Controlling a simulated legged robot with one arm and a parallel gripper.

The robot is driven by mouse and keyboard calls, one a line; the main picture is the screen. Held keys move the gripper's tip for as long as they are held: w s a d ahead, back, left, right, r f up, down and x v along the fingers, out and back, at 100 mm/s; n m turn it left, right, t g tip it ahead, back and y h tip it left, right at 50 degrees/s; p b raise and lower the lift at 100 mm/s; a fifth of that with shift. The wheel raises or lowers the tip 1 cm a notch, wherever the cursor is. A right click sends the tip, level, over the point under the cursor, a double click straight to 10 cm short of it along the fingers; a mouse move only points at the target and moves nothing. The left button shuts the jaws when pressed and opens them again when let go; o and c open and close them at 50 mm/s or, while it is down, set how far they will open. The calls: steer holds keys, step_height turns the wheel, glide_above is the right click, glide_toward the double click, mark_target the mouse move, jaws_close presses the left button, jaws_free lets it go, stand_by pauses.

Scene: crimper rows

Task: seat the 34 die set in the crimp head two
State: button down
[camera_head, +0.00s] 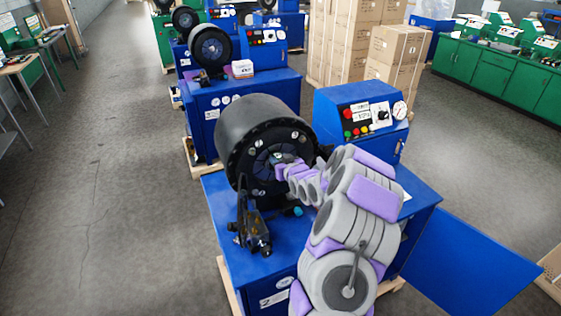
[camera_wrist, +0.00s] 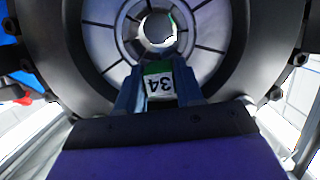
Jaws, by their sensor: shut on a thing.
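The die set (camera_wrist: 159,84) has a green and white tag reading 34, upside down in the wrist view. My gripper (camera_wrist: 158,90) is shut on it, with a blue finger on either side of the tag. The large black round crimp head (camera_head: 246,122) stands on a blue bench, and my gripper (camera_head: 285,169) is at the middle of its face. The wrist view shows the crimp head (camera_wrist: 88,45) close up, with grey segments around a round central opening. The die set is in front of or at this opening; I cannot tell how deep it sits.
A blue control box (camera_head: 345,113) with buttons and a gauge stands right of the head. A black fitting (camera_head: 254,232) is at the bench's front left. Similar machines (camera_head: 211,50) stand in a row behind. Cartons (camera_head: 395,55) are stacked behind right. The left aisle floor is clear.

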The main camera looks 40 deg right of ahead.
steer(key=shift+w+d+r, duration=0.15)
steer(key=shift+w+r, duration=0.05)
steer(key=shift+w, duration=0.25)
steer(key=c, duration=1.1)
jaws_free()
steer(key=shift+o, duration=1.4)
steer(key=shift+s, duration=0.1)
steer(key=shift+o, duration=0.9)
steer(key=shift+f, duration=0.15)
steer(key=v, duration=1.7)
steer(key=shift+b, duration=0.35)
steer(key=shift+s, duration=0.1)
steer(key=shift+f, duration=0.1)
